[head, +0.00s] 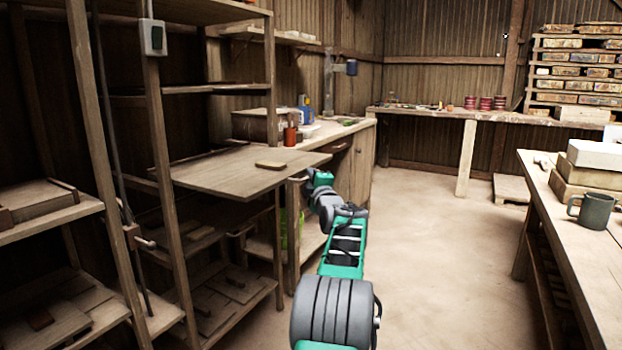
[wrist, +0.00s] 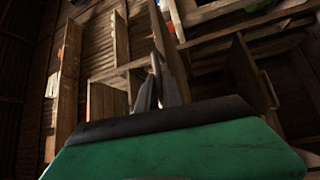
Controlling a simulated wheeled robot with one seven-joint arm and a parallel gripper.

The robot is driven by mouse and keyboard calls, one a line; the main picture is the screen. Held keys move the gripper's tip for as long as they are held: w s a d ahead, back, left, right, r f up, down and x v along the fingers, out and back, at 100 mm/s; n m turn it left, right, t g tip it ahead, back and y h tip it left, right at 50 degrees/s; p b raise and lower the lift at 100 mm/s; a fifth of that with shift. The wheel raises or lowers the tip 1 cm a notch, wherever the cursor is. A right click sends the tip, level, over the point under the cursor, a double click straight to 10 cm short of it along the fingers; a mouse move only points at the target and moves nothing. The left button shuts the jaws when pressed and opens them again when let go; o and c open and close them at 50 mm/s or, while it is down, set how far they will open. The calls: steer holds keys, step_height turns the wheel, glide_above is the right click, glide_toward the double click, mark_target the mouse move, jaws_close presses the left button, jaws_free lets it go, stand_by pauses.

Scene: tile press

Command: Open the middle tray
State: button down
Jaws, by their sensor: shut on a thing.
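The middle tray (head: 225,176), a flat wooden board, sticks out of the left rack at mid height, with a small wooden block (head: 270,165) lying on top. My gripper (head: 306,180) is at the tray's front right edge; its fingertips are hard to make out in the head view. In the wrist view my gripper (wrist: 160,98) has its grey fingers closed around a thin dark handle (wrist: 156,64), beside a board seen nearly edge-on. The handle appears to belong to the tray; the join is too dark to see clearly.
The rack's post (head: 165,150) and lower shelf (head: 235,295) stand to the left. A counter with a cabinet (head: 357,165) is behind the tray. A table (head: 590,240) with a mug (head: 592,210) stands at right. The floor (head: 440,260) between is clear.

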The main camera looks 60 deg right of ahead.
steer(key=c, duration=1.5)
jaws_free()
steer(key=v, duration=0.7)
steer(key=shift+s+a+p, duration=0.25)
steer(key=shift+s+p, duration=0.05)
steer(key=shift+p, duration=0.1)
steer(key=shift+f, duration=0.1)
